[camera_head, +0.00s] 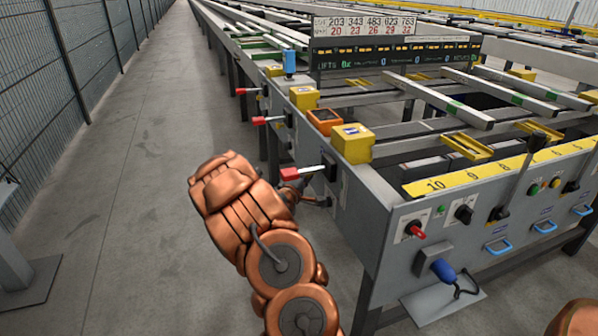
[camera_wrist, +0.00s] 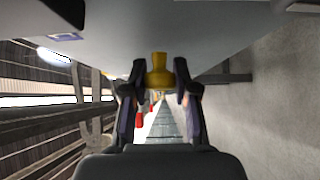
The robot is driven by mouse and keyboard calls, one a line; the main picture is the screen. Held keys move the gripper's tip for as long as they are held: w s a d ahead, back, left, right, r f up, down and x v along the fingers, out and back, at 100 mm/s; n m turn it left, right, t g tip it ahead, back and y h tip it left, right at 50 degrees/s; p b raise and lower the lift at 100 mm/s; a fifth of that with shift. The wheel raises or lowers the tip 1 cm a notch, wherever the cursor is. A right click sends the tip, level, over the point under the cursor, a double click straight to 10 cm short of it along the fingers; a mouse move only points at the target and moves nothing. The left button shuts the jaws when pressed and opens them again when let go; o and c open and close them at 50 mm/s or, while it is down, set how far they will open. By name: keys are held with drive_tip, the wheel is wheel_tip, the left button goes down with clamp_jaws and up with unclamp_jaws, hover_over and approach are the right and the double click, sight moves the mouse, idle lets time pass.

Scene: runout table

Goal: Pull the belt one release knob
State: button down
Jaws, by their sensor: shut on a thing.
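A yellow knob (camera_wrist: 158,72) stands out from the grey side of the table in the wrist view. It sits between the two dark fingers of my gripper (camera_wrist: 160,80), one on each side, and the gripper is shut on it. In the head view my copper-coloured arm reaches to the side panel of the runout table (camera_head: 375,225), just below a red-handled lever (camera_head: 290,173). The knob is hidden there behind my arm, so I cannot tell from that view which position it has.
More red-handled levers (camera_head: 260,120) line the table's side. A mesh fence (camera_head: 45,90) runs along the left, with clear floor (camera_head: 135,170) between.

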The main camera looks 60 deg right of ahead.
drive_tip(key=c, duration=1.2)
unclamp_jaws()
drive_tip(key=shift+w+a, duration=0.15)
drive_tip(key=o, duration=0.3)
drive_tip(key=shift+o, duration=0.2)
drive_tip(key=s+a, duration=0.1)
drive_tip(key=a, duration=1)
drive_tip(key=shift+s+a, duration=0.3)
drive_tip(key=shift+a, duration=0.1)
